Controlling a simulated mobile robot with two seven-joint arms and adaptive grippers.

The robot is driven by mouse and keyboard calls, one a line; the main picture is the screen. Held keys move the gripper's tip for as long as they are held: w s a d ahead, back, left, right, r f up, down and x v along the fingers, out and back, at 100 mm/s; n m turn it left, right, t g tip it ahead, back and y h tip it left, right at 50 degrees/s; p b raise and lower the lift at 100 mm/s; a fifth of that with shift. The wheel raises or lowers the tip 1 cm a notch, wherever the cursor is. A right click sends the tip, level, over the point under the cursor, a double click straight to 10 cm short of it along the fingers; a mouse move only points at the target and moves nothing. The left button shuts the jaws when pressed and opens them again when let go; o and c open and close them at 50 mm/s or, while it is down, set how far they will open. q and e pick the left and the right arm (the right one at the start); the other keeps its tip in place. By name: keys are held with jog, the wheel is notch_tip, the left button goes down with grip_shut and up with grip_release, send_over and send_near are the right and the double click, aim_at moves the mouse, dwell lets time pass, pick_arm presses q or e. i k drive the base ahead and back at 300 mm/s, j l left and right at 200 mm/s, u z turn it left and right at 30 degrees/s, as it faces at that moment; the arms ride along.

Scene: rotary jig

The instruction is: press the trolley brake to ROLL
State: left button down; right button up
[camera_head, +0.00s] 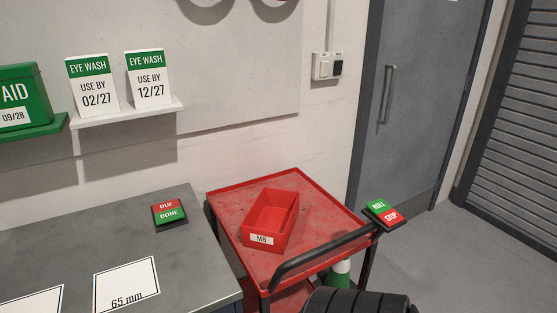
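The trolley brake is a rocker pedal on a dark base at the right corner of the red trolley (225,193). Its green ROLL half (378,206) is toward the back left and its red STOP half (391,217) toward the front right. I cannot tell from this view which half is pressed down. The trolley has a black push handle (318,256) along its near side, left of and below the brake. Neither of my grippers is in view.
A red bin marked M8 (261,240) stands on the trolley. A grey table (60,255) at left bears a DUE/DONE rocker (169,212). A black ribbed cylinder (358,302) is at the bottom edge. Floor right of the brake is clear, before a grey door (420,90).

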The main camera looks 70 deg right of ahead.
aim_at(383, 211)
jog(key=z, duration=2.85)
jog(key=i+j+z, duration=0.2)
jog(key=j, duration=0.25)
jog(key=k, duration=0.1)
